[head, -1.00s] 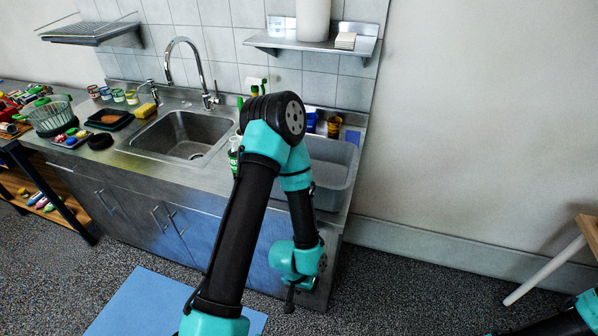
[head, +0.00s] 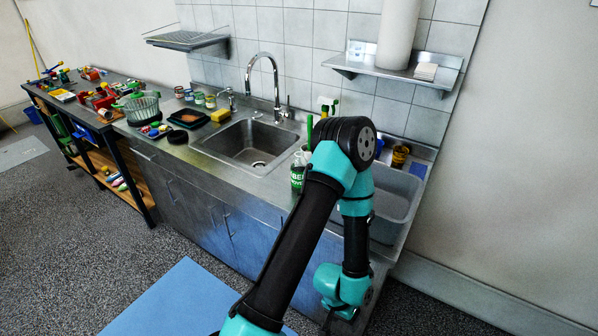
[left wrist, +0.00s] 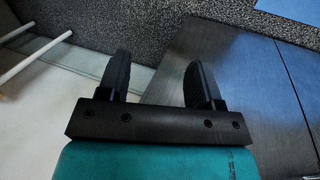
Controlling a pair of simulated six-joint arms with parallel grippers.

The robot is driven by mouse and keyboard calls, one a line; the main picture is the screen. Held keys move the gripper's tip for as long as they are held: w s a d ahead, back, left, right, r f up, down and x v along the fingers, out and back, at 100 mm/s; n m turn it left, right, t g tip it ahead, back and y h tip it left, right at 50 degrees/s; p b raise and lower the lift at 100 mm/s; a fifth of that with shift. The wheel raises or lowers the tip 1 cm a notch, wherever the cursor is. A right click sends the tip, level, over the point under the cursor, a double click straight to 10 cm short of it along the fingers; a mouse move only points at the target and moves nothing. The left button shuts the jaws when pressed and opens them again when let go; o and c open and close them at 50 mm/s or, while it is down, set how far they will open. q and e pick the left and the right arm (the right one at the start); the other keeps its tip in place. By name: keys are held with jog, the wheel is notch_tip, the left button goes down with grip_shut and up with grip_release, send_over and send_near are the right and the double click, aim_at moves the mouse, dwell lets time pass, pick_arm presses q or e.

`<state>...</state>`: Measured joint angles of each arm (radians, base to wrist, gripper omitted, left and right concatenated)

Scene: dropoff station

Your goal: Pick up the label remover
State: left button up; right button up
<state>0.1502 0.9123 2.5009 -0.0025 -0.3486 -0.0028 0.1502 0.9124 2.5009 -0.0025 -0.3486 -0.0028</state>
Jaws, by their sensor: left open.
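A bottle with a green label (head: 297,173) stands on the counter between the sink and the grey basin, partly behind my left arm. Its label text is cut off, so I cannot tell if it is the label remover. My left gripper hangs low in front of the cabinet, well below the counter and away from the bottle. In the left wrist view its two black fingers (left wrist: 158,80) are apart with nothing between them. My right gripper is out of view.
A sponge (head: 221,115), black tray (head: 188,118) and green basket (head: 139,106) stand to the left. A wall shelf (head: 390,72) hangs above. A blue mat (head: 185,295) lies on the floor.

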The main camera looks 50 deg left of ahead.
pick_arm(q)
jog(key=o, duration=0.5)
